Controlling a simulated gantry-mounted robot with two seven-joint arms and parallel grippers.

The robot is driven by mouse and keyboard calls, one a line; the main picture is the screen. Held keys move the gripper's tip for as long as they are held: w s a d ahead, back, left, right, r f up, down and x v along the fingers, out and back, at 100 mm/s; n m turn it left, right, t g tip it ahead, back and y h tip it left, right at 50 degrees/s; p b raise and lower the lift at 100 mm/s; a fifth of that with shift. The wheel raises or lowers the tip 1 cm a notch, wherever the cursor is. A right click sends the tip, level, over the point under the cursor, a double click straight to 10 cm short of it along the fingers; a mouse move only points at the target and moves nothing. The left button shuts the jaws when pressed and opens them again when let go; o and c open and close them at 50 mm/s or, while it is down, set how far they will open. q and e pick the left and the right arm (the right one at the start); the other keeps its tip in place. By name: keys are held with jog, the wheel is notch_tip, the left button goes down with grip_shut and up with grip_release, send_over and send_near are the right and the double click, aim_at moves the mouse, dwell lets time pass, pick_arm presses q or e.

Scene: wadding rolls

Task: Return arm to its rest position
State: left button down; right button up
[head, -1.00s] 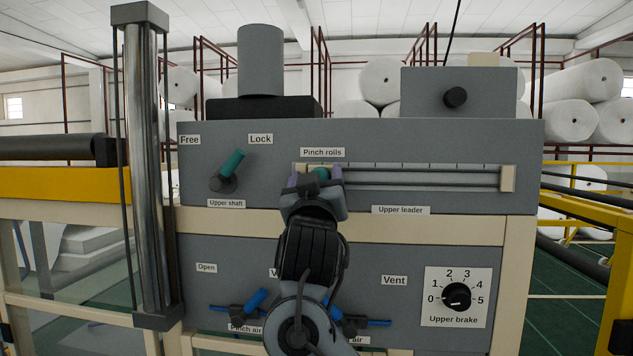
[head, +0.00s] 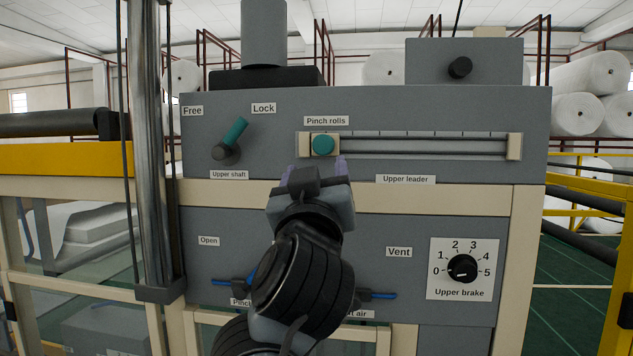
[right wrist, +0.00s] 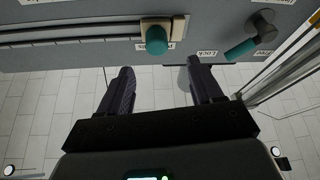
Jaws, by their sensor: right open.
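My right gripper (head: 314,172) is in front of the machine's grey panel, just below the upper leader slider. Its fingers are apart and nothing is between them; they also show in the right wrist view (right wrist: 160,88). The teal slider knob (head: 323,145) sits at the left end of its rail, under the "Pinch rolls" label. In the right wrist view the knob (right wrist: 156,40) is beyond the fingertips, clear of them. My right arm comes up from the bottom and hides part of the lower panel. My left gripper is not in view.
The teal upper shaft lever (head: 232,136) tilts toward "Lock". Blue-handled valves (head: 376,295) are partly behind my arm. The upper brake dial (head: 462,268) is at the right. A metal column (head: 150,150) stands left of the panel, and a yellow rail (head: 590,230) lies at far right.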

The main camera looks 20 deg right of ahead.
dwell(0.3)
notch_tip(320, 180, down, 38)
jog(key=w+n+g+y, duration=0.35)
jog(key=g+y, duration=0.25)
jog(key=y, duration=0.2)
jog(key=s+d+f+g+y, duration=0.1)
jog(key=s+f+g, duration=0.1)
jog(key=s+f, duration=0.45)
jog(key=s+f+g, duration=0.2)
jog(key=s+f, duration=0.1)
jog(key=f, duration=0.6)
jog(key=s+d+f+g, duration=0.35)
jog(key=s+f, duration=0.45)
jog(key=s, duration=0.5)
jog(key=s+d+f+g, duration=0.2)
jog(key=s+f+g, duration=0.2)
jog(key=s+f, duration=0.75)
jog(key=w+a+p+v, duration=0.1)
jog(key=w+p+v, duration=0.1)
jog(key=p+v, duration=1.3)
jog(key=v, duration=0.3)
jog(key=shift+w+r, duration=0.15)
jog(key=shift+r, duration=0.2)
